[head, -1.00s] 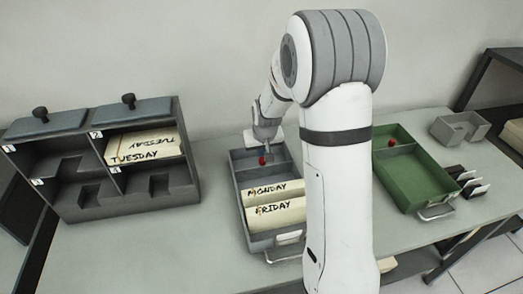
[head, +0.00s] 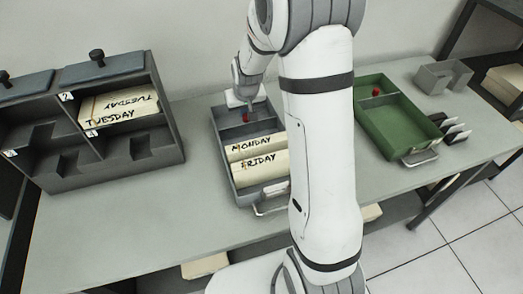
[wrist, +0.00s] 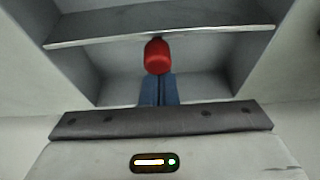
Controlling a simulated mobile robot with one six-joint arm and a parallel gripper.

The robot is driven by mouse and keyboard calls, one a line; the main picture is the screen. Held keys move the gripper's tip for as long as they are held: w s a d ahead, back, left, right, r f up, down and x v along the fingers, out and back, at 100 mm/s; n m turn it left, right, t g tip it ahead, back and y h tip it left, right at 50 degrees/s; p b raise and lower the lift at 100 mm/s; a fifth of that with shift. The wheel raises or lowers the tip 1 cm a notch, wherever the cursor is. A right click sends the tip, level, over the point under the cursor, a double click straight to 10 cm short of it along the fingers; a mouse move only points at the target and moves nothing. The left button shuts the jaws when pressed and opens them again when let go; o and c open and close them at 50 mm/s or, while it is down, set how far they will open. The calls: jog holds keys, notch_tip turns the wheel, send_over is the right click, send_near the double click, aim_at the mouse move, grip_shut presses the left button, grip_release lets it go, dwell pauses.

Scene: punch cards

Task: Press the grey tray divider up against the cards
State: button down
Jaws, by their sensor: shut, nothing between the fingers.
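The grey tray (head: 226,165) stands on the table in the head view. Cream cards marked MONDAY (head: 252,146) and FRIDAY (head: 258,162) lean in its near part. The grey divider (head: 262,125) crosses the tray behind the cards, with a gap between. Its red knob (head: 246,118) also shows in the wrist view (wrist: 157,56), on the divider's edge (wrist: 215,33). My gripper (wrist: 158,90) is shut and empty, its blue fingertips close to the knob on the side away from the cards. I cannot tell whether they touch. No cards show in the wrist view.
A dark grey rack (head: 110,168) holding TUESDAY cards (head: 122,104) stands left. A green tray (head: 385,128) with a red knob stands right, beside small card holders (head: 453,138) and a grey block (head: 447,76). My arm hides the table between the trays.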

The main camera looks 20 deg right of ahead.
aim_at(261, 149)
jog(key=shift+s+d+b, duration=0.15)
jog(key=shift+s+b, duration=1.2)
jog(key=shift+s, duration=7.2)
jog(key=shift+w, duration=0.1)
jog(key=shift+r, duration=0.3)
jog(key=p+v, duration=0.6)
jog(key=v, duration=0.2)
jog(key=shift+r, duration=0.2)
